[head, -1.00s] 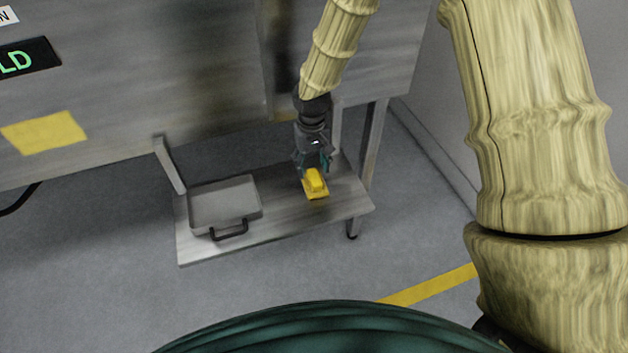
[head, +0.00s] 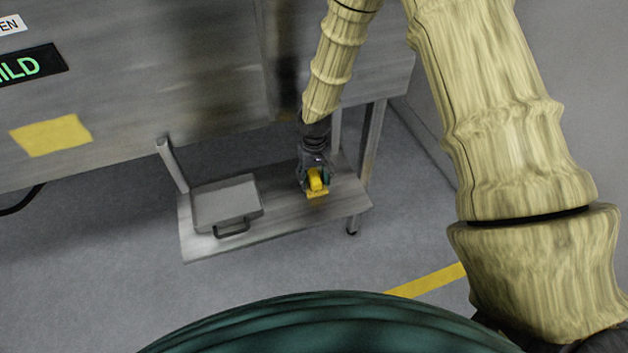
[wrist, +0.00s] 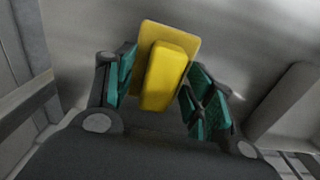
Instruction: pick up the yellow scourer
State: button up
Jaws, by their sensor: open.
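The yellow scourer (head: 316,181) sits on the low metal shelf (head: 275,223), right of the grey tray. It has a flat base with a raised block on top, and it also shows in the wrist view (wrist: 164,78). My gripper (head: 314,176) is over the scourer. In the wrist view my gripper (wrist: 160,92) is open, with one teal-padded finger on each side of the raised block. A gap shows at the right finger; whether the left finger touches cannot be told. The back of the scourer is partly hidden by my gripper in the head view.
A grey tray (head: 226,203) with a black handle stands on the shelf's left part. A metal machine body (head: 190,90) overhangs the shelf's back. Shelf legs (head: 372,140) stand at the right. The shelf front between tray and scourer is clear.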

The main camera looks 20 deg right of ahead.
aim_at(314, 176)
jog(key=c, duration=1.1)
jog(key=shift+r, duration=0.1)
jog(key=shift+r+b, duration=1.65)
jog(key=shift+r, duration=3.3)
